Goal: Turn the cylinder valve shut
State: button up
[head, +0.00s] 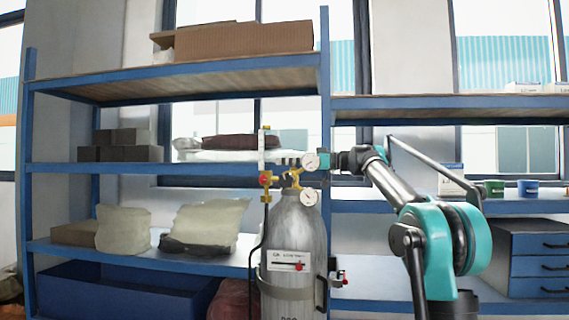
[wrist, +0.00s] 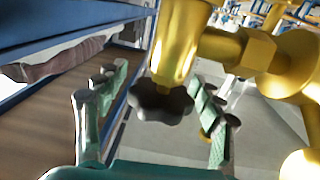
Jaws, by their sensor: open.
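The gas cylinder (head: 291,245) is grey and stands upright in front of the blue shelves, with brass fittings and two round gauges at its top. Its brass valve body (wrist: 178,45) carries a dark lobed handwheel (wrist: 160,101) in the wrist view. My gripper (wrist: 155,115) is open, with one finger on each side of the handwheel. I see a gap on the left side; on the right the finger is close to the wheel, and I cannot tell if it touches. In the head view my gripper (head: 291,160) is at the cylinder top, largely hidden behind the gauges.
A pressure gauge (head: 310,162) sits right by my wrist, with a second gauge (head: 309,197) below. A flow tube (head: 262,152) stands at the left of the fittings. The blue shelf unit (head: 180,168) holding boxes and bags is close behind. A drawer cabinet (head: 540,258) stands at the right.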

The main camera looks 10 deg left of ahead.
jog(key=shift+a, duration=0.3)
jog(key=shift+c, duration=0.5)
jog(key=c, duration=1.2)
jog(key=shift+c, duration=0.2)
